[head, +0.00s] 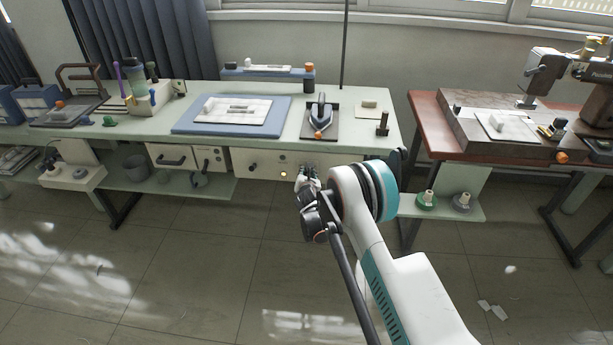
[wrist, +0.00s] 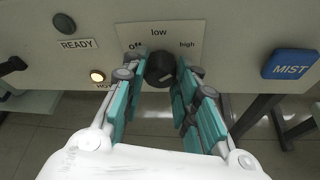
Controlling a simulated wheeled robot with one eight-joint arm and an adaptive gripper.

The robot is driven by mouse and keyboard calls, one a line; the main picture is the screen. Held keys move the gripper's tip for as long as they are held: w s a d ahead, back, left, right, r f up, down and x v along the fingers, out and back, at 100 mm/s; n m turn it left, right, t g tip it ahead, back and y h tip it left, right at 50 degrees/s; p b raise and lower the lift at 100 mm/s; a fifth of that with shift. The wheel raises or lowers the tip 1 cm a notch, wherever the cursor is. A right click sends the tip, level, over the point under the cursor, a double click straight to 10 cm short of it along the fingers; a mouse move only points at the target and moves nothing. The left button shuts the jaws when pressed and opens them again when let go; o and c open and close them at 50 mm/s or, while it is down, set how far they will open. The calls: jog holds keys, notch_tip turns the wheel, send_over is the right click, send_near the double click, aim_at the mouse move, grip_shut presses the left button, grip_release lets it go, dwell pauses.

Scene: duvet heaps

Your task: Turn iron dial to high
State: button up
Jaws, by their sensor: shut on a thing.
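The iron dial (wrist: 160,68) is a dark round knob on the pale front panel, in the middle of the wrist view. A label plate (wrist: 185,36) around it reads off at left, low at top and high at right. My gripper (wrist: 161,76) is shut on the dial, one teal-padded finger on each side. I cannot tell for sure which label the dial points to. In the head view my gripper (head: 308,176) is at the bench's front panel and hides the dial. The iron (head: 320,116) stands on a dark rest on the bench above.
On the panel are a dark READY lamp (wrist: 64,23), a lit lamp (wrist: 97,76) with a partly hidden label, and a blue MIST button (wrist: 290,64). A blue board (head: 188,128) with a cloth lies on the bench. A red-topped table (head: 424,112) stands at right. Open floor lies in front.

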jog(key=shift+d+m+y, duration=0.1)
jog(key=shift+m+y, duration=0.3)
jog(key=shift+m, duration=0.2)
jog(key=o, duration=1.1)
jog(key=shift+c, duration=0.2)
jog(key=v, duration=1.2)
jog(key=shift+f, duration=0.1)
